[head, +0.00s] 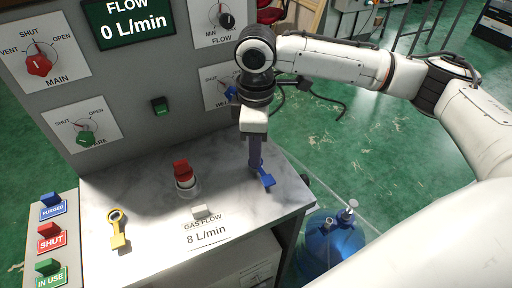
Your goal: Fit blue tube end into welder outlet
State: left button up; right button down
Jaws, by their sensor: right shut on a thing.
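My right gripper (256,165) points down over the right part of the grey bench top, in front of the panel. It is shut on a blue piece (266,181), which shows at its fingertips just above or touching the bench; I cannot tell which. I cannot tell from its shape whether this is the blue tube end. A blue knob (231,92) sits on a panel plate whose label, starting "WE", is partly hidden by my right wrist. The welder outlet is not clearly visible. My left gripper is out of view.
The bench (150,190) carries a red-capped piece (184,174), a yellow ring-ended tag (118,229) and a small white block (202,212). Red MAIN (39,64) and green (85,137) knobs are on the panel. A blue cylinder (330,242) stands right of the bench.

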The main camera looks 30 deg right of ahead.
jog(key=shift+s+f, duration=0.2)
jog(key=shift+f, duration=0.2)
jog(key=c, duration=1.8)
grip_release()
jog(key=o, duration=0.7)
jog(key=shift+w+r, duration=0.15)
jog(key=shift+w, duration=0.05)
jog(key=shift+r, duration=0.1)
jog(key=shift+r, duration=2.95)
